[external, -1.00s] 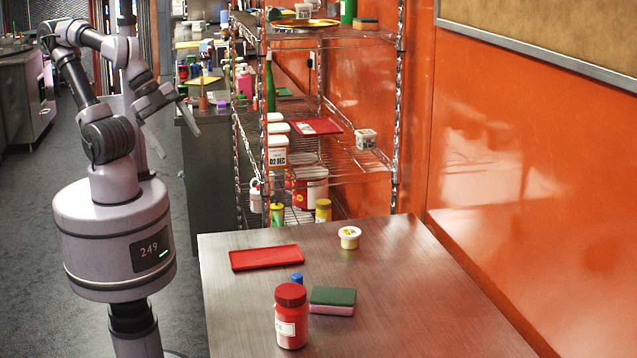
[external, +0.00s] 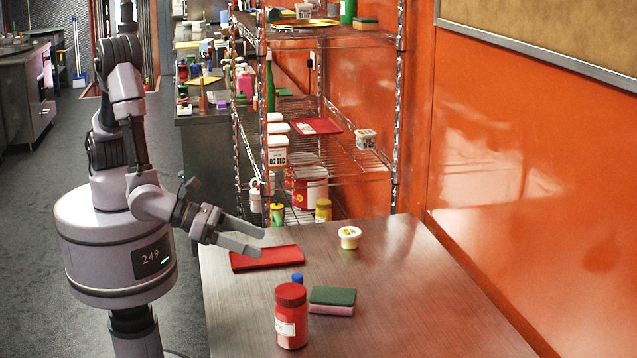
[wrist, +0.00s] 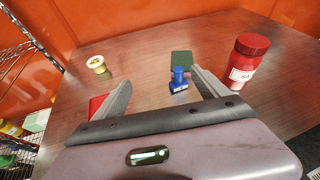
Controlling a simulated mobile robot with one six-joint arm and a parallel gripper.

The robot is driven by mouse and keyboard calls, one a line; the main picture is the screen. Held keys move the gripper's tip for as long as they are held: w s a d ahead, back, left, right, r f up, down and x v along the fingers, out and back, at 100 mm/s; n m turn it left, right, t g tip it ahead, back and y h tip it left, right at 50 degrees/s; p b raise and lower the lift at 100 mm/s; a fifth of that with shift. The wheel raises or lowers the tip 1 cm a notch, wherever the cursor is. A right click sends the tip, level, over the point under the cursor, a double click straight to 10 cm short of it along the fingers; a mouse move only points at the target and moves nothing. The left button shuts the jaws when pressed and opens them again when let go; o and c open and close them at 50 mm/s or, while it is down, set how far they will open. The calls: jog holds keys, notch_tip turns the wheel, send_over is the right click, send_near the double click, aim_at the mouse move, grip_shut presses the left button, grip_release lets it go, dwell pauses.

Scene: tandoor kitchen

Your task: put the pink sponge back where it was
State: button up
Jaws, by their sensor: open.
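The pink sponge (external: 332,309) has a dark green top and lies flat on the steel table (external: 400,300), behind and right of a red jar. In the wrist view its green top (wrist: 181,58) shows beyond a small blue object, which partly hides it. My gripper (external: 261,243) is open and empty above the table's left part, over the red tray, apart from the sponge. In the wrist view my gripper (wrist: 162,78) has its fingers spread, with the blue object near the right finger.
The red-lidded jar (external: 291,318) and the blue object (external: 297,279) stand close to the sponge. A red tray (external: 285,256) and a white tub (external: 349,237) are farther back. A wire shelf (external: 345,165) stands behind the table. The table's right side is clear.

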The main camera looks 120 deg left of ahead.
jog(key=d+f+m, duration=0.1)
jog(key=w+d+f+m+h, duration=0.1)
jog(key=f, duration=0.1)
jog(key=d+f+t+h, duration=0.1)
jog(key=shift+w+d+f+m, duration=0.15)
jog(key=shift+w+d+m, duration=0.15)
jog(key=shift+d+m, duration=0.1)
jog(key=b, duration=0.3)
send_near(317, 293)
jog(key=x, duration=0.4)
jog(key=shift+w+d+f, duration=0.25)
jog(key=shift+w+f, duration=0.1)
jog(key=shift+f, duration=0.1)
jog(key=b+x, duration=0.1)
jog(key=x, duration=0.1)
jog(key=b+x, duration=0.1)
jog(key=x, duration=0.2)
jog(key=shift+w+a+b, duration=0.1)
jog(key=shift+a+b, duration=0.25)
jog(key=shift+a, duration=0.05)
jog(key=shift+w, duration=0.3)
jog(key=shift+r, duration=0.15)
